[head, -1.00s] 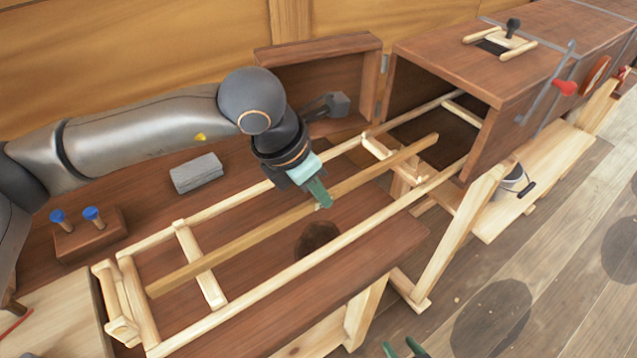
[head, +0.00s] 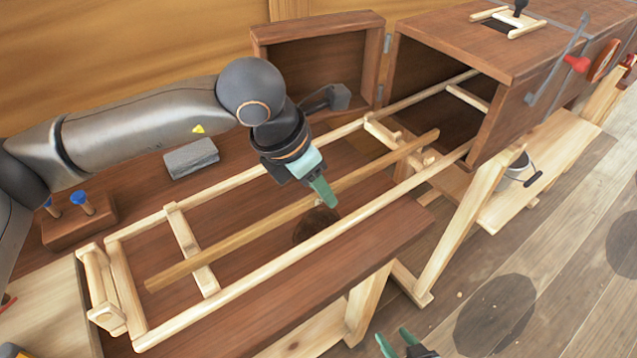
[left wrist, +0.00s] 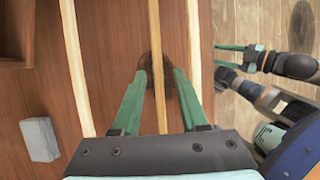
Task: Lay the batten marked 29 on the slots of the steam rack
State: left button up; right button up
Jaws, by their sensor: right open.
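A long tan batten (head: 240,232) lies lengthwise between the two pale side rails of the steam rack (head: 262,297), over its near crosspiece and toward its far crosspiece. Its number is not readable, and the exact seating in the slots is too small to tell. In the left wrist view the batten (left wrist: 156,60) runs between the spread fingers of my left gripper (left wrist: 158,78), with gaps on both sides. My left gripper (head: 322,192) is over the middle of the batten. My right gripper (head: 396,342) is open and empty at the bottom, and also shows in the left wrist view (left wrist: 242,57).
The open wooden steam box (head: 450,75) stands at the far end of the rack, its door (head: 320,50) swung aside. A grey block (head: 191,158) and a block with blue-topped pegs (head: 80,225) lie left of the rack. A bucket (head: 517,172) hangs at right.

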pick_arm(q)
jog(key=v, duration=1.2)
jog(key=shift+r+b, duration=0.3)
dwell(0.6)
